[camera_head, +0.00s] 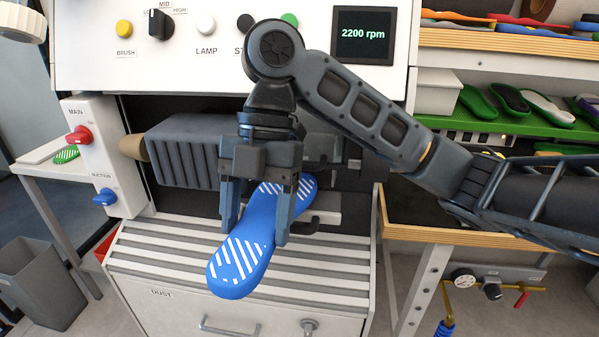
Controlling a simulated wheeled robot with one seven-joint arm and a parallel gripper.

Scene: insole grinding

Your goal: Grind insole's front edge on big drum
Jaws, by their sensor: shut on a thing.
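The blue insole (240,265) with white stripes on both ends is held in my gripper (256,228). The two fingers are shut on its sides near the middle. The insole's wide striped end points toward the camera, lower left, over the slatted top of the dust box. Its other end points back toward the machine, partly behind the right finger. A dark ribbed cylinder-like body (180,155) lies to the left of my gripper, with a tan round end (132,146) at its left. I cannot tell which part is the big drum; my gripper hides the area behind it.
The display (363,34) reads 2200 rpm. The speed knob (160,22), main switch (78,135) and suction switch (105,197) are on the machine. The dust box (190,300) is below. Shelves with insoles (510,98) stand right, a grey bin (38,280) left.

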